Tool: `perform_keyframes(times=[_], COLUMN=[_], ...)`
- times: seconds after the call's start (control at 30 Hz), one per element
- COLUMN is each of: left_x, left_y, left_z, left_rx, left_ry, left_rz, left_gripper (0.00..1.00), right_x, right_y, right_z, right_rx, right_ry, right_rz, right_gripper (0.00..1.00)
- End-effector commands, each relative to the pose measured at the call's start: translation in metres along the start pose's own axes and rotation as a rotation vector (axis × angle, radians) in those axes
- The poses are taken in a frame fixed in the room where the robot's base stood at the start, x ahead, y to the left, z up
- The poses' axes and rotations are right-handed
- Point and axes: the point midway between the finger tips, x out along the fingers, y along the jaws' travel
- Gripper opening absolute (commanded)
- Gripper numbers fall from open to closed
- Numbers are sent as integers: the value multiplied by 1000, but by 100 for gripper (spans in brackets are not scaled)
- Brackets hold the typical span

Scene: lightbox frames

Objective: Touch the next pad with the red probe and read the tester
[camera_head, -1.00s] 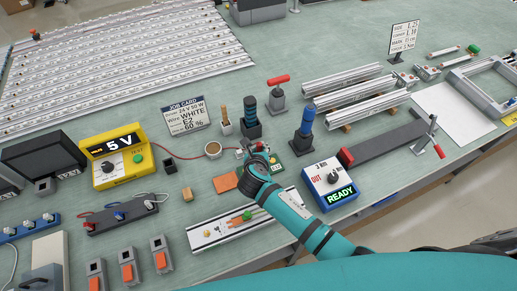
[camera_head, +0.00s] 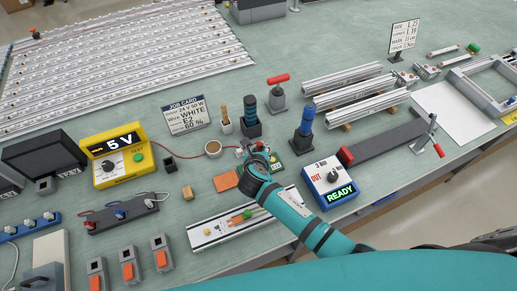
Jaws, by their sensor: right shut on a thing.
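The yellow tester (camera_head: 123,155) stands at the left with "5 V" on its dark display, a dial and a green button. A thin red lead (camera_head: 186,156) runs from its right side toward my right gripper (camera_head: 246,151). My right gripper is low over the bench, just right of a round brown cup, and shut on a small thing. The gripper hides most of that thing, and I cannot make out the red probe's tip. A small green board (camera_head: 276,168) lies just right of the gripper; its pads are too small to tell. My left gripper is not in view.
A blue box (camera_head: 330,184) reading "READY" stands right of my arm. A silver channel (camera_head: 218,232) with small parts lies in front. The job card (camera_head: 185,115), upright tools (camera_head: 250,118) and aluminium profiles (camera_head: 352,95) stand behind. The rear bench middle is clear.

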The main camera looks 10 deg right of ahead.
Motion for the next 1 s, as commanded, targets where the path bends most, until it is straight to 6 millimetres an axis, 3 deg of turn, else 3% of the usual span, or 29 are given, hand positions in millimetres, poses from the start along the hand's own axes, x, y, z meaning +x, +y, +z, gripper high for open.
perform_keyframes(times=[1.0], left_x=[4], left_y=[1], left_z=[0], left_rx=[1], left_ry=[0], left_rz=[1], left_gripper=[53], right_x=[5], right_y=[1], right_z=[-8], right_rx=[0], right_ry=[1], right_rz=[0], right_gripper=[0])
